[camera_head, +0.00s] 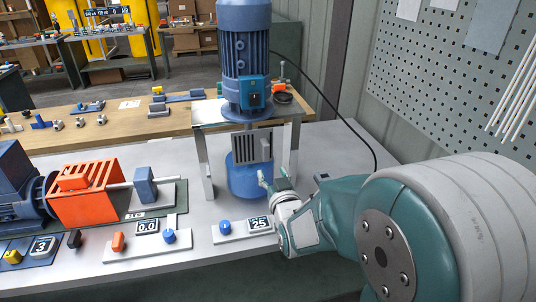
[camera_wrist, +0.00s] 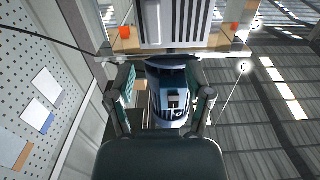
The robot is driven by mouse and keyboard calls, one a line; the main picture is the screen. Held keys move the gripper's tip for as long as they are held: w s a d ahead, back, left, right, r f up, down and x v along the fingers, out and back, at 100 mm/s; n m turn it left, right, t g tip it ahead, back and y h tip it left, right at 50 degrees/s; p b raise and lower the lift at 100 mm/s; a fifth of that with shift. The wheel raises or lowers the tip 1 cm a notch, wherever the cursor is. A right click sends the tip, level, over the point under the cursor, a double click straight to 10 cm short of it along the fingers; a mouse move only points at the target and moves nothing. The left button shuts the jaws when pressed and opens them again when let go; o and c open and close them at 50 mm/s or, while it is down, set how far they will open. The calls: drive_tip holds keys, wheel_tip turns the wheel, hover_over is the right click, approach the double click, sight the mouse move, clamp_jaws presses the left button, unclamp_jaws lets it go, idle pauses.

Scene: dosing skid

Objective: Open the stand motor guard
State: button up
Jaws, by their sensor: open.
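The tall blue stand motor (camera_head: 245,60) stands upright on a silver stand (camera_head: 200,165), a plate on legs. Under the plate, a grey slotted guard panel (camera_head: 266,148) sits in front of a blue lower housing (camera_head: 250,183). The guard looks closed. In the wrist view, which is upside down, the slotted guard (camera_wrist: 178,22) fills the top centre and the motor (camera_wrist: 172,92) shows between the fingers. My gripper (camera_head: 270,182) is at the front right of the stand, below the guard. Its fingers (camera_wrist: 160,75) are spread and empty; contact with the guard is not visible.
An orange guard (camera_head: 85,195) over a shaft stands at the left. A blue knob (camera_head: 225,226) and a display reading 25 (camera_head: 259,224) lie in front of the stand. A black cable (camera_head: 350,130) runs behind. A perforated panel (camera_head: 430,80) borders the right.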

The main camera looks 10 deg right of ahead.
sight(266, 152)
drive_tip(key=w, duration=1)
drive_tip(key=shift+w, duration=0.35)
drive_tip(key=shift+w+d, duration=0.1)
drive_tip(key=shift+d, duration=0.45)
drive_tip(key=c, duration=0.8)
drive_tip(key=shift+a, duration=0.2)
clamp_jaws()
